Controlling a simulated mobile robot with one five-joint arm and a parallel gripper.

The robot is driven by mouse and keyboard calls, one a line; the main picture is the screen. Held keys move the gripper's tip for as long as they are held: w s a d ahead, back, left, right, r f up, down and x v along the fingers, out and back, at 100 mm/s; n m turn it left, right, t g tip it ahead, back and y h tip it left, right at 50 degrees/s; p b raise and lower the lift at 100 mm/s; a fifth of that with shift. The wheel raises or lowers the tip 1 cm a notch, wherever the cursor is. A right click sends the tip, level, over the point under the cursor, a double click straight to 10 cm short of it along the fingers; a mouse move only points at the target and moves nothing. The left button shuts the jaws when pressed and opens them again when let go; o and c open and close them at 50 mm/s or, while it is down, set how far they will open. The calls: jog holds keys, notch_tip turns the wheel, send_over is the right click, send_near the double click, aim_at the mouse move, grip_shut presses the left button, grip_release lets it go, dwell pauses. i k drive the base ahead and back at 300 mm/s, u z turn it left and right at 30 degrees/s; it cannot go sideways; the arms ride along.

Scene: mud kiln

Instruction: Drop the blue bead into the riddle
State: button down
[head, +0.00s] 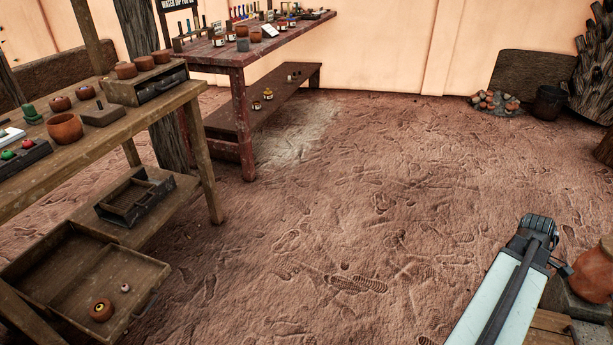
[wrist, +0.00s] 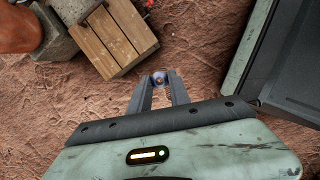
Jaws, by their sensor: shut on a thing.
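The blue bead (wrist: 159,80) is pinched between the two fingertips of my gripper (wrist: 159,84) in the wrist view. The bead is small and round with a lighter spot at its middle, and it is held above the brown earth floor. In the head view my arm reaches in from the lower right, and I cannot make out the bead there.
A wooden crate (wrist: 110,42) stands close beyond my gripper. The left bench (head: 95,150) holds pots and boxes; below, an open tray (head: 75,290) holds a brown ring and a small bead. A red table (head: 215,58) stands behind. The middle floor is clear.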

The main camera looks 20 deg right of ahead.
aim_at(123, 194)
jog(key=u, duration=0.85)
jog(key=i, duration=1.05)
jog(key=z, duration=0.05)
